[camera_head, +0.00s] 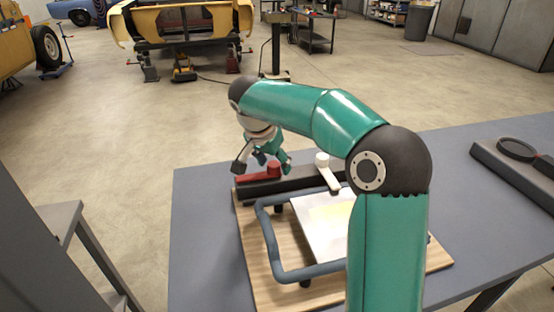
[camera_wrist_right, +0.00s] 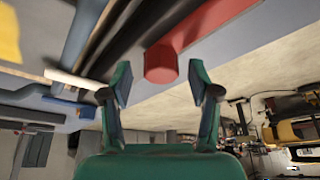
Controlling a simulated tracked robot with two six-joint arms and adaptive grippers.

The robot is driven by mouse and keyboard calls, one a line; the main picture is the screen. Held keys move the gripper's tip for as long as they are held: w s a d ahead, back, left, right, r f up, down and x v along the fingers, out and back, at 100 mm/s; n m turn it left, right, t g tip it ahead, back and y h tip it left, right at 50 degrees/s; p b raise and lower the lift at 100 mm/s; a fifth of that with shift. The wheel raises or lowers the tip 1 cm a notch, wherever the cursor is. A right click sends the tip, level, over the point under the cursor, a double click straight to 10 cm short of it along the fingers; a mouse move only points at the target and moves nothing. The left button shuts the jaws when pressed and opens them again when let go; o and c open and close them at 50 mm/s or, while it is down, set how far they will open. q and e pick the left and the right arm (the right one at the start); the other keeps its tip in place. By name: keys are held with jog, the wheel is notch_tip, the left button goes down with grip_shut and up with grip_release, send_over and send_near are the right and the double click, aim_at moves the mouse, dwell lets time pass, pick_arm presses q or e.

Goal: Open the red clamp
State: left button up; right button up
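The red clamp (camera_head: 258,177) is a flat red lever with a round knob, on the left part of a dark bar at the back of a wooden board. In the right wrist view its red knob (camera_wrist_right: 160,63) appears between my fingertips, with a gap on each side. My right gripper (camera_head: 263,163) is open and empty, right over the red clamp in the head view; it also shows in the wrist view (camera_wrist_right: 162,85). Whether a finger touches the knob cannot be told. My left gripper is out of view.
A white clamp lever (camera_head: 331,179) sits to the right on the same bar. A blue-grey tube frame (camera_head: 272,250) and a pale sheet (camera_head: 318,228) lie on the wooden board (camera_head: 252,262). A dark tray (camera_head: 512,172) is at the table's right. The table's left side is clear.

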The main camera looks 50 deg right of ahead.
jog(key=v, duration=1.2)
jog(key=shift+f, duration=0.1)
dwell(0.4)
